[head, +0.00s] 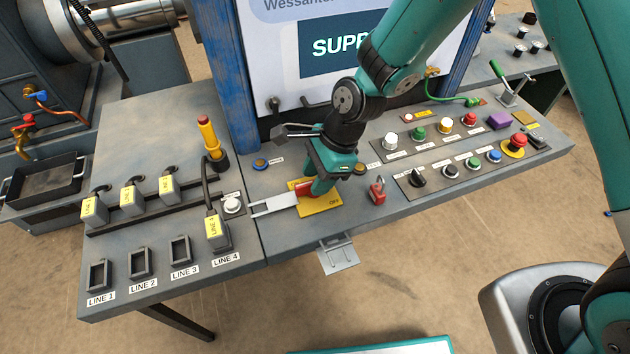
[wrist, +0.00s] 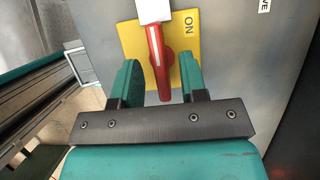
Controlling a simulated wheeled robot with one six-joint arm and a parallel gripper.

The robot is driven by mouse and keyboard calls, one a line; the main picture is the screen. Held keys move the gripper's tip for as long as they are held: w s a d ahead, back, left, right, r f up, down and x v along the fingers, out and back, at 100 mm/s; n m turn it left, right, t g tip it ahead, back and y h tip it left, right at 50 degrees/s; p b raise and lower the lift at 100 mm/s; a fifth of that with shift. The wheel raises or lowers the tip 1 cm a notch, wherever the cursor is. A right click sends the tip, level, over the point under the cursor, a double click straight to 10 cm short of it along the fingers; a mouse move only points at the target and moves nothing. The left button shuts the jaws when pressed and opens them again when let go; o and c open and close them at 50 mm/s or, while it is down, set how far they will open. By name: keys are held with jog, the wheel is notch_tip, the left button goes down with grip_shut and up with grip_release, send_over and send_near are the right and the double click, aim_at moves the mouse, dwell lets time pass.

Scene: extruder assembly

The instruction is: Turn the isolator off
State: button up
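The isolator is a red handle on a yellow plate. In the head view the red handle (head: 304,188) shows beside my gripper (head: 318,186), and the yellow plate (head: 322,209) lies on the grey console. In the wrist view the red handle (wrist: 157,58) points towards my gripper (wrist: 160,80), and the yellow plate (wrist: 183,45) reads "ON" beside it. My gripper is open. Its two green fingers stand on either side of the handle's near end, with gaps visible. A pale bar (wrist: 153,10) meets the handle's far end.
A pale hasp-like bar (head: 272,206) lies left of the plate. A red padlock (head: 377,192) stands to the right. Button panels (head: 430,120) fill the console's right. Line plugs (head: 163,188) and a yellow-red upright handle (head: 209,138) stand on the left.

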jog(key=shift+x, duration=0.8)
grip_shut()
